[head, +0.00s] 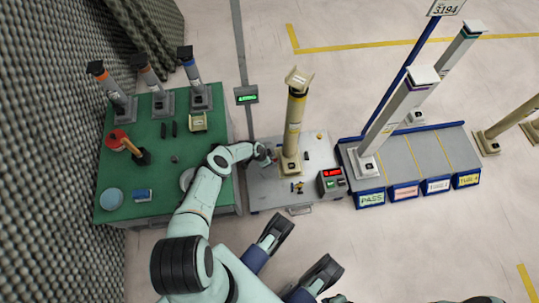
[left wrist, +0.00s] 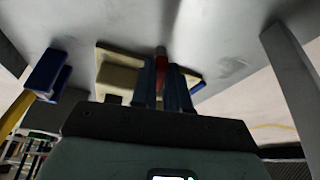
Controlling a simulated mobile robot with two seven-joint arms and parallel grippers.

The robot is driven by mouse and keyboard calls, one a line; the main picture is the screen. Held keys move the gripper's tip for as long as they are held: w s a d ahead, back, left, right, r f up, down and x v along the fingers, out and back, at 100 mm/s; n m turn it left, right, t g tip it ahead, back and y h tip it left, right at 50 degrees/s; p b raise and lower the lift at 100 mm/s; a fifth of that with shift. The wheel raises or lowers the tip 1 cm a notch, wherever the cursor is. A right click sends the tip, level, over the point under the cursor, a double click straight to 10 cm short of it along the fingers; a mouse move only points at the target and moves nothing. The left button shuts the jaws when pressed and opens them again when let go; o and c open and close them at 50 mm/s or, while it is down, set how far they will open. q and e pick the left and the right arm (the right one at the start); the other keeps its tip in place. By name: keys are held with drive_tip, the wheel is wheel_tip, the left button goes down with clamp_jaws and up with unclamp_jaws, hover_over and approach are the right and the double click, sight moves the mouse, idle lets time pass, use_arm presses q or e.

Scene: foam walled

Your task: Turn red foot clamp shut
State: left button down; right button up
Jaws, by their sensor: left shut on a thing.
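The red foot clamp (left wrist: 161,62) shows in the left wrist view as a short red piece between my left fingers. My left gripper (left wrist: 163,92) is shut on it. In the head view my left gripper (head: 266,155) is at the left side of the grey bench, beside the foot of the yellow column (head: 294,120), and mostly covers the clamp. The column stands upright on its cream foot (left wrist: 112,78). How far the clamp is turned cannot be told. My right gripper (head: 304,246) is open and empty, low in front of the bench.
The grey bench (head: 265,195) carries a control box (head: 332,182) with a red display. A green table (head: 120,180) with several columns and a mallet (head: 138,152) is on the left. A rack (head: 415,150) with white columns is on the right.

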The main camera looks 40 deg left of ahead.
use_arm(q)
drive_tip(key=shift+a+f+m+h, duration=0.2)
drive_tip(key=shift+m+h, duration=0.1)
drive_tip(key=shift+m, duration=0.6)
drive_tip(key=shift+r+m+g, duration=0.1)
drive_tip(key=shift+m+g, duration=0.2)
drive_tip(key=shift+m, duration=0.1)
drive_tip(key=c, duration=1.1)
unclamp_jaws()
drive_tip(key=shift+r, duration=0.1)
